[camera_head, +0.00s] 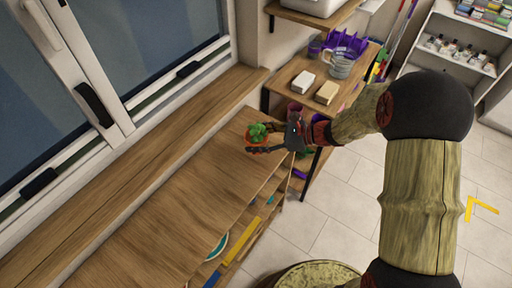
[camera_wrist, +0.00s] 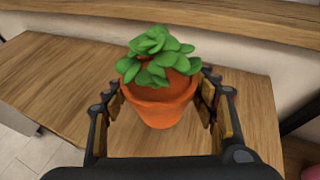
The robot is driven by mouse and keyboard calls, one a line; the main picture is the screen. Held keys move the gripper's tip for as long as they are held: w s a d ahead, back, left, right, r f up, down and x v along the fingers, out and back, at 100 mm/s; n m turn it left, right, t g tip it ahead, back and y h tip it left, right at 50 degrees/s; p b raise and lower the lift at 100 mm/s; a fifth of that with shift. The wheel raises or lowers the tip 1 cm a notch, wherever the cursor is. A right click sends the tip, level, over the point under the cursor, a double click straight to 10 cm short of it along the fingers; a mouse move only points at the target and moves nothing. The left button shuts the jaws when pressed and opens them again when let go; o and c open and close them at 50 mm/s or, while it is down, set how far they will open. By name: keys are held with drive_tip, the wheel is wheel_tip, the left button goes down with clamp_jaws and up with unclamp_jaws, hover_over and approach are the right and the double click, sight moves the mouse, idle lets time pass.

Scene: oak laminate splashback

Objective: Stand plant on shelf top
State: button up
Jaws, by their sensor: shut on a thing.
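The plant (camera_wrist: 158,56) has green leaves and stands upright in an orange terracotta pot (camera_wrist: 160,105). In the head view the plant (camera_head: 257,132) is small and at the far end of the wooden shelf top (camera_head: 170,225). My gripper (camera_wrist: 163,103) is shut on the pot, with one finger pad at each side of it. In the head view my gripper (camera_head: 258,140) reaches in from the right. The pot is over the shelf top (camera_wrist: 60,75); whether its base touches the wood I cannot tell.
A window sill (camera_head: 130,170) runs along the left of the shelf top. Beyond its far end stands another wooden shelf (camera_head: 297,95) with a white block (camera_head: 303,80), a beige block (camera_head: 327,92) and a mug (camera_head: 341,65). The near shelf top is clear.

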drive_tip(key=shift+w+f+b, duration=0.4)
drive_tip(key=shift+w+f, duration=0.5)
drive_tip(key=shift+f, duration=0.2)
wheel_tip(320, 180, down, 3)
drive_tip(key=shift+f+b, duration=0.1)
drive_tip(key=shift+b, duration=0.9)
drive_tip(key=o, duration=1.4)
drive_tip(key=shift+o, duration=0.2)
